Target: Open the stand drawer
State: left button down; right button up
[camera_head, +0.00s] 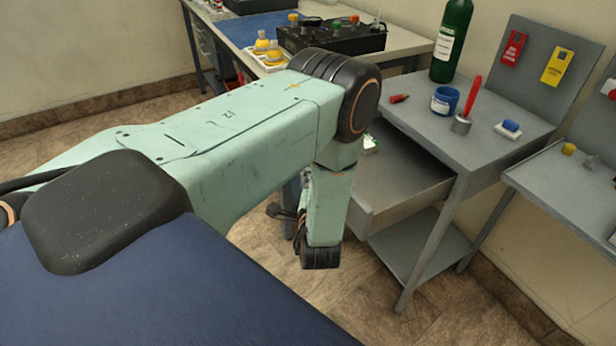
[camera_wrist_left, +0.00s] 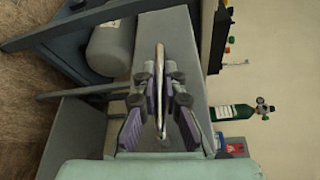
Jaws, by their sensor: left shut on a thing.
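The grey stand (camera_head: 468,130) is at the right in the head view. Its drawer (camera_head: 408,190) is pulled out, with the inside showing below the stand's top. A small white and green thing (camera_head: 370,143) shows partly in it, behind my arm. In the left wrist view, the grey drawer front (camera_wrist_left: 185,50) carries a thin metal handle (camera_wrist_left: 159,55). My left gripper (camera_wrist_left: 159,90) is shut on this handle, with a finger on each side. In the head view my arm hides most of the left gripper and the handle. The right gripper is not in view.
On the stand are a green bottle (camera_head: 452,40), a blue jar (camera_head: 444,101), a red-handled tool (camera_head: 468,105) and a blue-topped block (camera_head: 509,128). A workbench (camera_head: 405,42) stands behind, another grey table (camera_head: 570,185) at the right. A lower shelf (camera_head: 415,248) sits under the drawer.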

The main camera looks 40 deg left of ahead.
pick_arm(q)
jog(key=shift+r, duration=0.1)
jog(key=c, duration=1.4)
grip_release()
jog(key=shift+c, duration=0.2)
jog(key=f+v, duration=0.1)
jog(key=v, duration=1.1)
jog(key=shift+r, duration=0.4)
jog(key=shift+w, duration=0.1)
